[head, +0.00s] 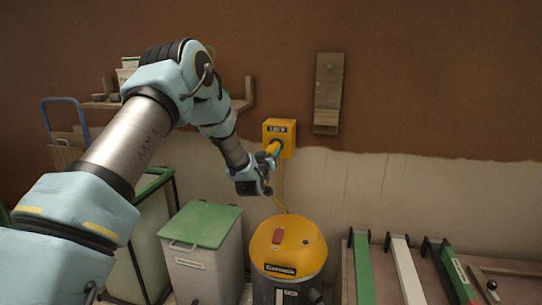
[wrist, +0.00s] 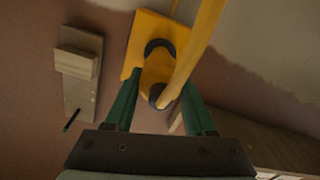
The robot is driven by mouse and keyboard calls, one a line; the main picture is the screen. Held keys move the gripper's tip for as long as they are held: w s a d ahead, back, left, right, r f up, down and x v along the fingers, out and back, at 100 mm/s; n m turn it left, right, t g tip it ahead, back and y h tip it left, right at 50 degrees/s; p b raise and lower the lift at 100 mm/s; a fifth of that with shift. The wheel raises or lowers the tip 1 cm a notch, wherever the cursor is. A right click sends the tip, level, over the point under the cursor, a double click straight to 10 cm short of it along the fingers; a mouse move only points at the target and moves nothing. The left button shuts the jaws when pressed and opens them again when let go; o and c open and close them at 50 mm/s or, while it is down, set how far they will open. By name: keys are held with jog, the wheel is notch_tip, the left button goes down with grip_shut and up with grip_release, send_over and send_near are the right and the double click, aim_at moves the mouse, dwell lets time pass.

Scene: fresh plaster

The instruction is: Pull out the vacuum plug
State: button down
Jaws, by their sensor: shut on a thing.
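The yellow vacuum plug (wrist: 156,72) sits at the dark round socket of the yellow outlet box (wrist: 140,48) in the wrist view. My gripper (wrist: 158,88) is shut on the plug, with one green finger on either side of it. In the head view the outlet box (head: 288,136) is on the wall, and my gripper (head: 268,162) reaches it from the left and below; the plug is small there and partly hidden. The yellow cable (wrist: 203,42) crosses close in front of the plug in the wrist view. The yellow-topped vacuum (head: 284,262) stands on the floor below the outlet.
A bin with a green lid (head: 205,224) stands left of the vacuum. A bench (head: 385,284) with green and white bars is at the right. A wooden board (head: 328,95) hangs right of the outlet. A shelf (head: 240,104) is behind my arm.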

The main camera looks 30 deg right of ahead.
jog(key=shift+f, duration=0.1)
jog(key=shift+c, duration=1.2)
grip_release()
jog(key=shift+s+a, duration=0.1)
jog(key=b+v, duration=0.1)
jog(key=v, duration=1)
